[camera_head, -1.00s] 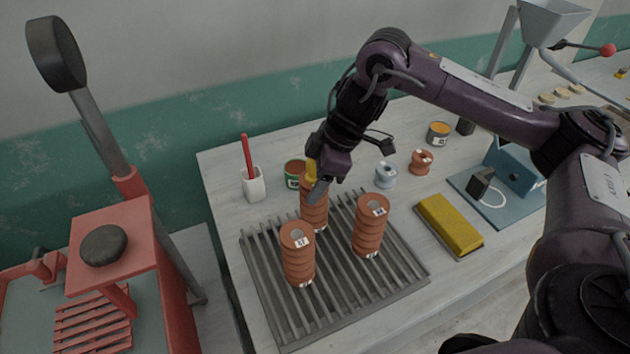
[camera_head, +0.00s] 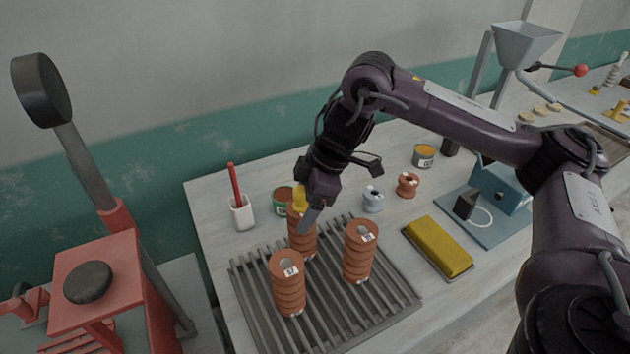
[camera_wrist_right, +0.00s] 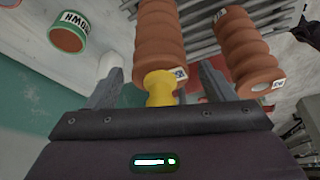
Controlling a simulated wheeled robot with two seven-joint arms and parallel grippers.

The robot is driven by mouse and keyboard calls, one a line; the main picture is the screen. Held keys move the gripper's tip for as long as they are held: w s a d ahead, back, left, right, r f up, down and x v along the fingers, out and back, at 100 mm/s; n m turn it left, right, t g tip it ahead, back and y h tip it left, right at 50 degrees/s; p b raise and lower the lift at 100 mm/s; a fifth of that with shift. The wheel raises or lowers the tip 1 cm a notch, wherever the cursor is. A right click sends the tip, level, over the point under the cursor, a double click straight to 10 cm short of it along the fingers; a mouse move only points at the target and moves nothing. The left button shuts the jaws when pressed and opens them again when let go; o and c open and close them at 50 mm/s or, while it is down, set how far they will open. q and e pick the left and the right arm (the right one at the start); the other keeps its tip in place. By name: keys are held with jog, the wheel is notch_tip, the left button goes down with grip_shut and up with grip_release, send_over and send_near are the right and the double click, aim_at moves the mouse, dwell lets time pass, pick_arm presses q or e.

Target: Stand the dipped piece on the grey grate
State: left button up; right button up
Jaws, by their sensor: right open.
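The dipped piece, a brown ribbed piece with a yellow end (camera_head: 303,243), stands upright on the grey grate (camera_head: 340,325), towards its back. In the right wrist view the same piece (camera_wrist_right: 160,40) lies between my fingers, its yellow end closest to the palm. My right gripper (camera_head: 304,218) is open around the piece's top, with a gap visible beside each finger (camera_wrist_right: 157,80). In the head view the hand partly hides the piece's top. Two more brown ribbed pieces stand on the grate, one in front (camera_head: 288,285) and one to the right (camera_head: 359,252). My left gripper is out of view.
A yellow block (camera_head: 438,246) lies right of the grate.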

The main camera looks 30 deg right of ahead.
jog(key=p+v, duration=0.5)
jog(key=v, duration=0.6)
